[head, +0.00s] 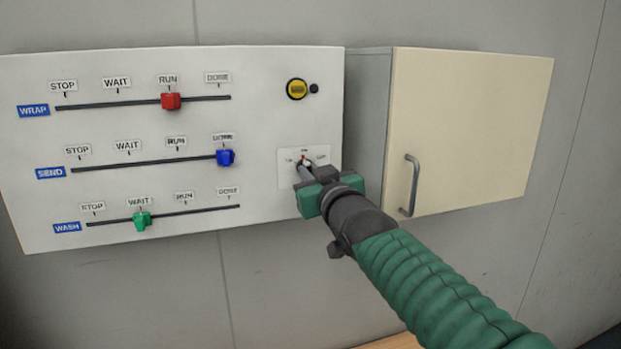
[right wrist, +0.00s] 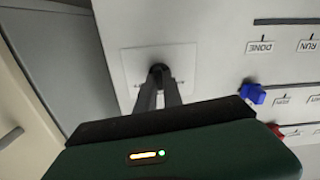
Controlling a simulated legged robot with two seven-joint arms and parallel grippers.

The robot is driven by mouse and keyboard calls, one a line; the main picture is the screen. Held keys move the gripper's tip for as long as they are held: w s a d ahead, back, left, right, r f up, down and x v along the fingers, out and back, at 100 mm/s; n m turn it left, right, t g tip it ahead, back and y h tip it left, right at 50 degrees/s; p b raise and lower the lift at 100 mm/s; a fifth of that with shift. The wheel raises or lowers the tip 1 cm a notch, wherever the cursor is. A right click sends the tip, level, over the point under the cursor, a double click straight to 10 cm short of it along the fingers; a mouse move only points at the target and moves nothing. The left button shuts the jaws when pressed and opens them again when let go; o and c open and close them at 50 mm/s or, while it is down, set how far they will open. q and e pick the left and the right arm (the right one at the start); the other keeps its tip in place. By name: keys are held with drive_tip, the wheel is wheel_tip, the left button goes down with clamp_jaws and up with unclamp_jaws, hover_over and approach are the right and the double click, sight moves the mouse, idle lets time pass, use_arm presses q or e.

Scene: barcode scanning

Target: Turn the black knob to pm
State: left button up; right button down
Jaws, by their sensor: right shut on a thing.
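The black knob (right wrist: 159,68) sits on a small white plate (head: 288,168) at the lower right of the white panel. In the head view it is mostly hidden behind my right gripper (head: 305,166). A small red mark shows at the top of the plate, with tiny labels on both sides that I cannot read. My right gripper is shut on the knob; in the right wrist view its two dark fingers (right wrist: 159,88) meet at the knob. My left gripper is not in view.
Left of the knob are three sliders: red (head: 171,101) at RUN, blue (head: 226,157) at DONE, green (head: 142,220) at WAIT. A yellow button (head: 297,89) is above. A cream cabinet (head: 470,120) with a grey handle (head: 411,186) stands close on the right.

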drive_tip(key=shift+f+m+b, duration=0.3)
drive_tip(key=shift+f+m, duration=0.2)
drive_tip(key=shift+m, duration=0.3)
drive_tip(key=shift+a, duration=0.1)
drive_tip(key=c, duration=1.6)
unclamp_jaws()
drive_tip(key=shift+r, duration=0.1)
drive_tip(key=shift+o, duration=0.6)
drive_tip(key=shift+r, duration=0.15)
